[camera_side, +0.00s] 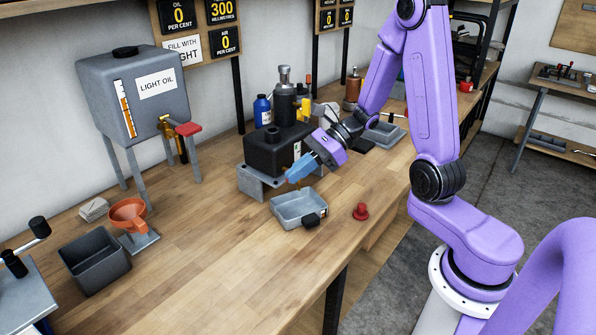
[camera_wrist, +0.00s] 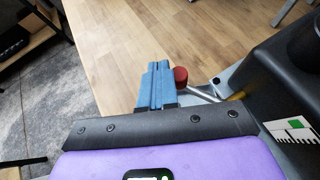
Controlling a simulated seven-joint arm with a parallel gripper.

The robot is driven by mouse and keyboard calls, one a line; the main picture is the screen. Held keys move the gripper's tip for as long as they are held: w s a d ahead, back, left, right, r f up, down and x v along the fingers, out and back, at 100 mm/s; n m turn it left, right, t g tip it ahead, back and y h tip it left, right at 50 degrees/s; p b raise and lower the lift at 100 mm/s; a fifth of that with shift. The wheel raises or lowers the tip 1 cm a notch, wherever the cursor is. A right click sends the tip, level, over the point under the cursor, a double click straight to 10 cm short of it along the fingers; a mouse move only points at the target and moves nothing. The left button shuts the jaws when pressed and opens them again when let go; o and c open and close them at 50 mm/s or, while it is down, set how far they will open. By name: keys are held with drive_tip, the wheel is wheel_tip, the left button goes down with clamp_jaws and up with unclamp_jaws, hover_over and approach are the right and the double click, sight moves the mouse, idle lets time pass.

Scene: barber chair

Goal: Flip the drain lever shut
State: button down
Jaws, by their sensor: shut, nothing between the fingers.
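The drain lever (camera_wrist: 204,93) shows in the wrist view as a thin metal rod with a red knob (camera_wrist: 181,76). It runs from a brass-coloured fitting (camera_wrist: 238,96) on the side of the black tank (camera_wrist: 280,78). In the side view I cannot make out the lever; my gripper is in front of that part of the black tank (camera_side: 268,152). My gripper (camera_side: 291,178) has its blue fingers together and empty, close to the tank's right front. In the wrist view the fingertips (camera_wrist: 157,68) are just left of the red knob; I cannot tell whether they touch.
A grey tray (camera_side: 286,213) sits on the bench below my gripper, with a small black block at its corner. A red plug (camera_side: 361,212) stands to the right of it. A blue bottle (camera_side: 262,110) is behind the tank.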

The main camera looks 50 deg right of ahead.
drive_tip(key=shift+d, duration=0.1)
drive_tip(key=shift+w+d, duration=0.45)
drive_tip(key=shift+d, duration=0.4)
drive_tip(key=shift+r, duration=0.1)
drive_tip(key=s+d+r, duration=0.3)
drive_tip(key=s+r, duration=0.2)
drive_tip(key=s, duration=0.3)
drive_tip(key=shift+s, duration=0.15)
drive_tip(key=shift+d, duration=0.1)
idle(0.4)
drive_tip(key=w+d+n+g+y, duration=0.1)
drive_tip(key=w+d+n+g, duration=0.2)
drive_tip(key=d, duration=1)
drive_tip(key=shift+w+d+n+g, duration=0.15)
drive_tip(key=shift+w+n+g, duration=0.15)
drive_tip(key=shift+w, duration=0.95)
drive_tip(key=shift+f, duration=0.1)
